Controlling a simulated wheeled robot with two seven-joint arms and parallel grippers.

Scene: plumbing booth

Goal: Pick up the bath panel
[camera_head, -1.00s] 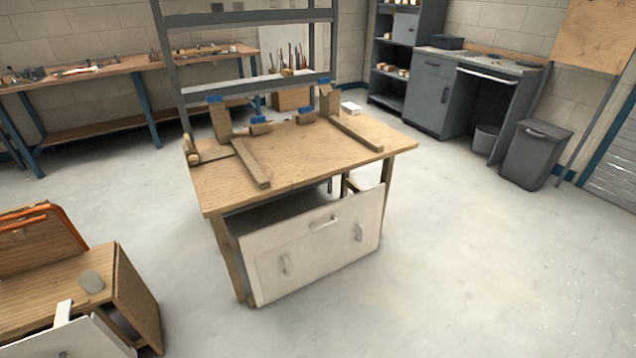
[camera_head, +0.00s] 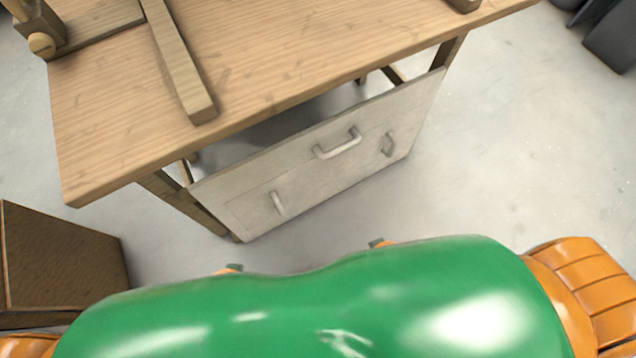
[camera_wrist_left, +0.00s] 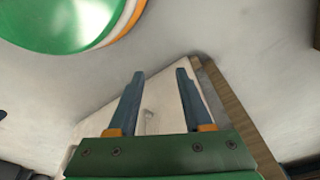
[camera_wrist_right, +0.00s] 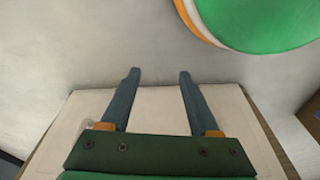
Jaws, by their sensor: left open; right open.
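The bath panel (camera_head: 315,185) is a pale, flat board with a wide handle (camera_head: 338,144) near its top edge, a left handle (camera_head: 278,203) and a right handle (camera_head: 387,145). It leans upright against the front of the wooden workbench. In the left wrist view my left gripper (camera_wrist_left: 160,72) is open and empty, with the panel (camera_wrist_left: 163,95) behind its fingers. In the right wrist view my right gripper (camera_wrist_right: 159,72) is open and empty, with the panel (camera_wrist_right: 150,108) behind its fingers. I cannot tell the exact gap to the handles. My body hides most of both grippers in the head view.
The workbench top (camera_head: 270,60) overhangs the panel, with a wooden bar (camera_head: 180,65) lying on it. A brown wooden box (camera_head: 60,260) stands on the floor at left. The floor (camera_head: 520,170) right of the panel is clear.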

